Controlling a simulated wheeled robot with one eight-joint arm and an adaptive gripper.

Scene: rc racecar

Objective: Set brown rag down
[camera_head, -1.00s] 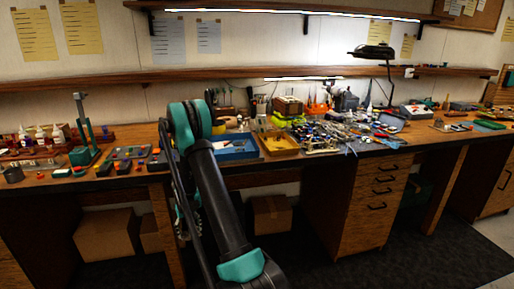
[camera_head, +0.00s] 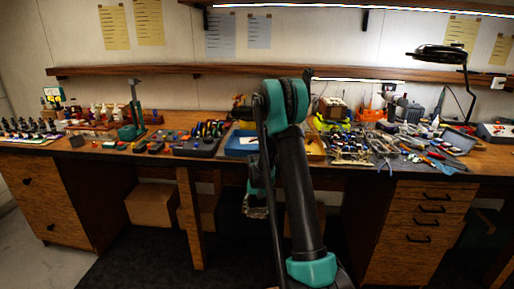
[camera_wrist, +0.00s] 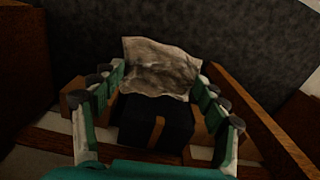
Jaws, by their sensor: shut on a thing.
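The brown rag (camera_wrist: 160,68) shows in the wrist view as a crumpled, grey-brown cloth. It lies between the far ends of my gripper's fingers (camera_wrist: 160,90), which are shut on it. In the head view my gripper (camera_head: 257,207) hangs low in front of the workbench, below the level of its top and left of my forearm. The rag cannot be made out in the head view.
The long wooden workbench (camera_head: 90,152) is crowded with tools. A blue tray (camera_head: 241,143) and a green press (camera_head: 132,122) stand on it. Cardboard boxes (camera_head: 152,205) are on the dark floor mat below. A drawer unit (camera_head: 421,228) stands at the right.

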